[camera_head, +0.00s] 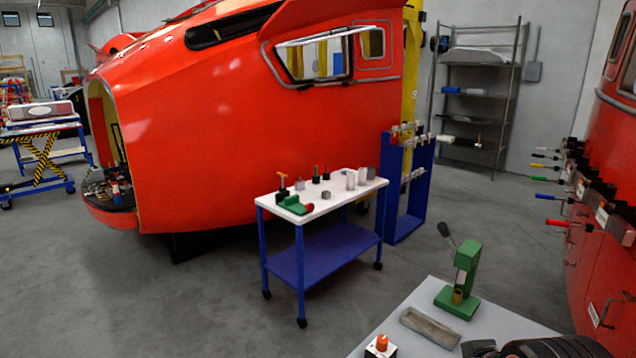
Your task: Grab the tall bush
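I see no plant-like bush. Small upright cylinders stand on the white-topped blue cart; the tallest pale one (351,180) is near its right end, with another pale cylinder (362,177) close beside it. A short brass-coloured cylinder (457,296) sits in the green hand press (467,262) on the near grey table. I cannot tell which of these is the tall bush. Black parts at the bottom right edge look like my gripper (483,347), cut off by the frame. Its fingers are not clear. It is right of the grey tray and well apart from the cart.
The near table (412,345) also holds a grey tray (430,327) and an orange-topped button box (381,345). The white-topped cart (335,198) stands before a large red nosecone (200,130). Tools hang at right.

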